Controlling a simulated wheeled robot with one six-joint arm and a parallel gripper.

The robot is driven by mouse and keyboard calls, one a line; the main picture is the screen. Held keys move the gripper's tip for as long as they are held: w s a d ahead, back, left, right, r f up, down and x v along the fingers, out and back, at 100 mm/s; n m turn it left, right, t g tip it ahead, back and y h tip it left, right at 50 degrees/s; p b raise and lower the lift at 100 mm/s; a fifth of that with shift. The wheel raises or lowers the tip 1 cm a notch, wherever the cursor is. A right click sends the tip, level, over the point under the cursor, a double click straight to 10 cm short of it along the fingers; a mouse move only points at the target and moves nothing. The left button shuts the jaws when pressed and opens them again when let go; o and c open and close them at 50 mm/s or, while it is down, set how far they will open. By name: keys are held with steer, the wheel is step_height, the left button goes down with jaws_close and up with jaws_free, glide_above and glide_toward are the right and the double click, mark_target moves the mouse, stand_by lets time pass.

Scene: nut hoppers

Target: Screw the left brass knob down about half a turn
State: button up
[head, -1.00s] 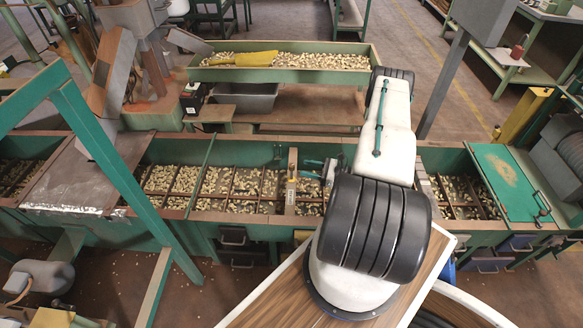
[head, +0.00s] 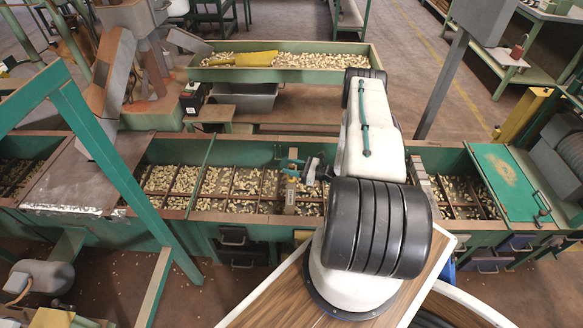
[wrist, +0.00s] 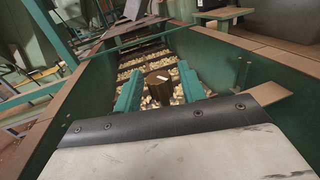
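The left brass knob (head: 291,182) stands on a narrow crossbar over the nut trough in the head view. In the wrist view, a dark brown-gold knob (wrist: 158,84) with a pale mark on top shows between and a little beyond my green fingers. My gripper (head: 291,167) is open over that crossbar in the head view. In the wrist view my gripper (wrist: 158,72) has a finger on each side of the knob, with visible gaps. Whether the fingertips are level with the knob is hard to tell.
The long green trough (head: 250,152) holds nuts in several divided cells, and its walls rise on both sides of my gripper in the wrist view. A second nut trough (head: 317,75) stands behind. A green slanted frame (head: 115,165) stands at left.

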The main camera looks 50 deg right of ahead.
steer(key=c, duration=0.7)
steer(key=shift+m+t+h, duration=0.3)
steer(key=shift+h, duration=0.1)
steer(key=m+t+h, duration=0.1)
steer(key=h, duration=0.1)
steer(key=shift+a+m+h, duration=0.1)
steer(key=shift+m+h, duration=0.2)
steer(key=shift+m, duration=0.1)
steer(key=shift+m+t+h, duration=0.3)
steer(key=shift+m+h, duration=1.5)
steer(key=shift+h, duration=1)
steer(key=o, duration=1)
steer(key=shift+c, duration=0.2)
